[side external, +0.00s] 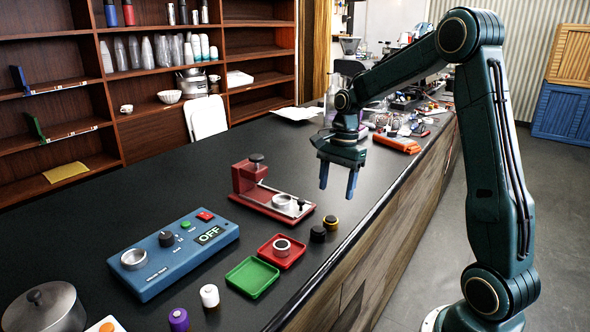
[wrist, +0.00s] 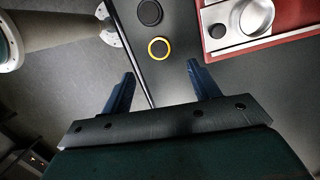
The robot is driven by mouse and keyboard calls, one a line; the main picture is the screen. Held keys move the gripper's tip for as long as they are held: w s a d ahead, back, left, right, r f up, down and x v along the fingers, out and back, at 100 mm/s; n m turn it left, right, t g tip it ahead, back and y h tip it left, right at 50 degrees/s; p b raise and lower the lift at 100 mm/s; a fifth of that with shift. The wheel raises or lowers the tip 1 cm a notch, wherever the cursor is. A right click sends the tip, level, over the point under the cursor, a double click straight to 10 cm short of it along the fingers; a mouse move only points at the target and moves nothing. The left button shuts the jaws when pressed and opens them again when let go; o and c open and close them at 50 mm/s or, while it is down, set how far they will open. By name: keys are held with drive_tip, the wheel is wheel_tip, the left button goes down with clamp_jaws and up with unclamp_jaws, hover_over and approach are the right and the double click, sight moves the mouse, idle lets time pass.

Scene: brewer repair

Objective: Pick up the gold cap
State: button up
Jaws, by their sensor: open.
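The gold cap (side external: 330,222), a low round piece with a black top and gold ring, sits on the dark counter near its front edge. In the wrist view the gold cap (wrist: 158,49) lies just beyond the fingertips, roughly centred between them. My gripper (side external: 338,182) is above the counter, pointing down, higher than the cap and apart from it. In the wrist view my gripper (wrist: 161,71) has its two blue fingers spread with nothing between them.
A black cap (side external: 318,234) sits close beside the gold cap. A red metal fixture (side external: 252,184) stands to the left. Red (side external: 290,261) and green (side external: 252,290) trays and a blue OFF box (side external: 160,275) are nearer the camera. The counter edge is close on the right.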

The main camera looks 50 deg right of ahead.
sight(331, 219)
drive_tip(key=shift+a+f, duration=0.15)
drive_tip(key=shift+f, duration=0.7)
drive_tip(key=shift+a+f, duration=0.15)
drive_tip(key=shift+f, duration=0.7)
drive_tip(key=shift+a+f, duration=0.25)
drive_tip(key=shift+f, duration=1.05)
drive_tip(key=shift+a+f, duration=0.25)
drive_tip(key=shift+f, duration=1)
drive_tip(key=c, duration=1.1)
